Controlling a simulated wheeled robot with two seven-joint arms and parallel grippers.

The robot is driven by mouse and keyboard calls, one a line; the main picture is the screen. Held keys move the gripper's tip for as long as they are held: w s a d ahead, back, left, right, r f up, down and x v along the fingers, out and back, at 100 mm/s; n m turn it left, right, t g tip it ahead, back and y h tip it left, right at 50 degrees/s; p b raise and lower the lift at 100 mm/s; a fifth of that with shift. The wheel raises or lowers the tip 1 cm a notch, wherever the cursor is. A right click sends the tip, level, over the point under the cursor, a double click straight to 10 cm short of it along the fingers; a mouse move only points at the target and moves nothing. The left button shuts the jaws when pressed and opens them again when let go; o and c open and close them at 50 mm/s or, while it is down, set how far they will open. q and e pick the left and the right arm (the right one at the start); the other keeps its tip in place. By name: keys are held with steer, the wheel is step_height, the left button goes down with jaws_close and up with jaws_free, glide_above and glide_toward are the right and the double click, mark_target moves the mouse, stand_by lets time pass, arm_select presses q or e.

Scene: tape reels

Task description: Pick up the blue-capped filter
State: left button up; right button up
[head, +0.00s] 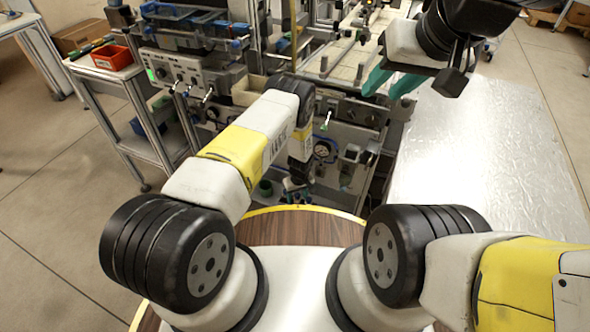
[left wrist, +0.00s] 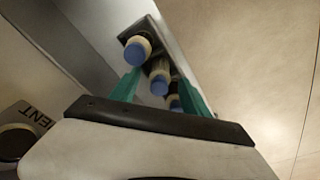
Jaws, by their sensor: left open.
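Three blue-capped filters with pale bodies show in the left wrist view, in a slanting row along a dark holder (left wrist: 126,28): the nearest to the top (left wrist: 137,50), a middle one (left wrist: 159,82) and a partly hidden one (left wrist: 175,104). My left gripper (left wrist: 158,82) is open. Its teal fingers stand on either side of the row, and I cannot tell whether they touch a filter. In the head view my left gripper (head: 297,190) is small and low in front of the machine, and the filters cannot be made out. My right gripper (head: 380,94) is open and empty at the upper right.
A machine frame (head: 345,150) with gauges and knobs stands ahead. A cart (head: 150,110) with a red bin (head: 112,57) is at the left. A silvery sheet-covered table (head: 480,150) at the right is clear. Open floor (head: 50,200) lies at the left.

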arm_select(q)
steer(key=shift+w+f, duration=0.15)
steer(key=shift+f, duration=0.6)
jaws_close()
steer(key=shift+r, duration=0.1)
